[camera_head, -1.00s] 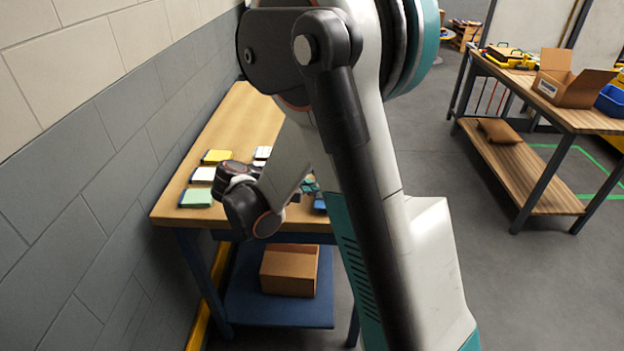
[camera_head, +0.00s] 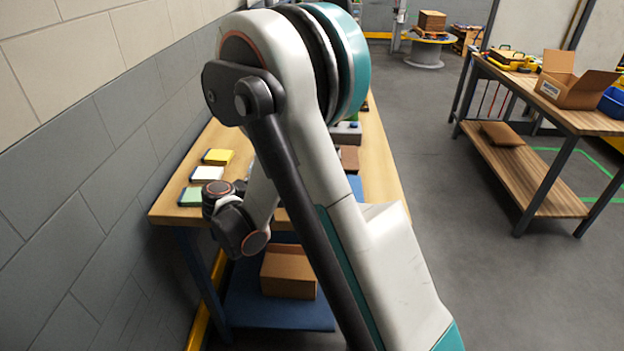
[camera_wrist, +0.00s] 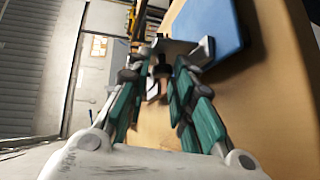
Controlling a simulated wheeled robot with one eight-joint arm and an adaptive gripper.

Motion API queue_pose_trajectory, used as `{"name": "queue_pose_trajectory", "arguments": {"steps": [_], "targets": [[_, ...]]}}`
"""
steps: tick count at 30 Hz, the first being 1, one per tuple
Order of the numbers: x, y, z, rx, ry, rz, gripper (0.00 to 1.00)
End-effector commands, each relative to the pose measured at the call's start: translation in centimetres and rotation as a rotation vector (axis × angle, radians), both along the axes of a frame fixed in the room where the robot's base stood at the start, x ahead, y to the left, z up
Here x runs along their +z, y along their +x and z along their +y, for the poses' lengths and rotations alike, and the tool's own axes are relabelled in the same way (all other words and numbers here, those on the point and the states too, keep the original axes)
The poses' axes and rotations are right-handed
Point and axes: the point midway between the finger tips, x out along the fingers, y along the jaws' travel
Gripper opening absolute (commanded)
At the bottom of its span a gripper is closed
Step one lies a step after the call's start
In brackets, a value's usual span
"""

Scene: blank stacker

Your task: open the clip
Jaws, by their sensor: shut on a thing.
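In the wrist view my gripper (camera_wrist: 166,62) shows its two teal-padded fingers. A small grey and dark piece (camera_wrist: 160,72) shows between the fingers near their tips. It seems to be the clip, and my gripper is shut on it. Its exact shape and whether the clip itself is open or closed are too small and blurred to tell. In the head view my own arm hides the gripper tips and the clip.
The wooden workbench (camera_head: 385,165) runs along the wall, with yellow (camera_head: 217,157), white (camera_head: 207,174) and green (camera_head: 192,196) pads on its left. A blue sheet (camera_wrist: 207,26) lies beside the fingers. A cardboard box (camera_head: 288,272) sits on the lower shelf. Another bench (camera_head: 535,185) stands right.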

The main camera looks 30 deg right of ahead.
Motion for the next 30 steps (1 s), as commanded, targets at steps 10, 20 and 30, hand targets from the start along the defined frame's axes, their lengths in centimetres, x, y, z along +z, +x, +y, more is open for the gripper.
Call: {"name": "queue_pose_trajectory", "arguments": {"steps": [10, 20, 30], "targets": [[-0.88, -0.03, 0.32, -0.006, -0.074, 0.057, 0.0], [-0.86, -0.03, 0.31, -0.006, -0.074, 0.056, 0.39], [-0.65, 0.07, 0.36, -0.003, -0.078, 0.056, 0.39]]}}
